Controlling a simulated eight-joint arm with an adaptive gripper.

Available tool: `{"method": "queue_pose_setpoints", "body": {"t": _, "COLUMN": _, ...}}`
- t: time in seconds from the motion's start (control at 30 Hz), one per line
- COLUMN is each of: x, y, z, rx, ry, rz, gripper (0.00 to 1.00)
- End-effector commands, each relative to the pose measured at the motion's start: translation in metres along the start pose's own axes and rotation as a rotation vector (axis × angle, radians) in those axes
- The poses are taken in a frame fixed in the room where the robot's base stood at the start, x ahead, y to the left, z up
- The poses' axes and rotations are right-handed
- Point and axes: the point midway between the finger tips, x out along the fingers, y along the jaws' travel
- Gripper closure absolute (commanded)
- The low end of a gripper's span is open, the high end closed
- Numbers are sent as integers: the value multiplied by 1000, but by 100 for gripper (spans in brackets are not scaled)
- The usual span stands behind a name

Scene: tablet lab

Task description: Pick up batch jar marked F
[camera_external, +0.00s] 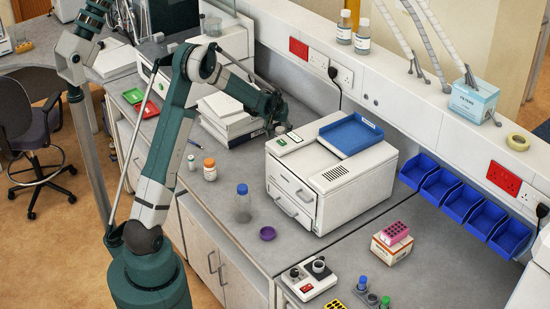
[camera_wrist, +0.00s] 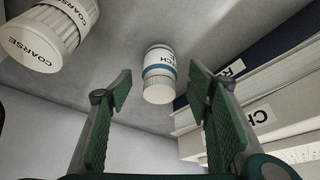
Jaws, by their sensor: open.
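In the wrist view a small white jar (camera_wrist: 159,75) with a blue band stands on a grey surface, framed between my fingertips but apart from them. Its label reads in part "TCH", and I cannot make out its batch letter for certain. My gripper (camera_wrist: 160,88) is open and empty, its green pads either side of the jar in the picture. In the external view my gripper (camera_external: 279,123) is beside the white instrument, near its back left corner. No jar with a readable F shows in the external view.
Labelled books or boxes (camera_wrist: 270,85) are close on the right. In the external view an orange-capped jar (camera_external: 210,170) and a blue-capped bottle (camera_external: 243,208) stand on the bench.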

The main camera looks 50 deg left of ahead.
Motion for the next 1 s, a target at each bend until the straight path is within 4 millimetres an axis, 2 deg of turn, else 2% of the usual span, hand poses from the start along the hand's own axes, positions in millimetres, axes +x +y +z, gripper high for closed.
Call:
{"method": "queue_pose_setpoints", "body": {"t": 0.17, "x": 8, "y": 0, "z": 0, "rx": 0, "ry": 0, "rz": 0, "gripper": 50}}
{"method": "queue_pose_setpoints", "body": {"t": 0.6, "x": 46, "y": 1, "z": 2, "rx": 0, "ry": 0, "rz": 0, "gripper": 50}}
{"method": "queue_pose_setpoints", "body": {"t": 1.0, "x": 51, "y": 1, "z": 2, "rx": 0, "ry": 0, "rz": 0, "gripper": 50}}
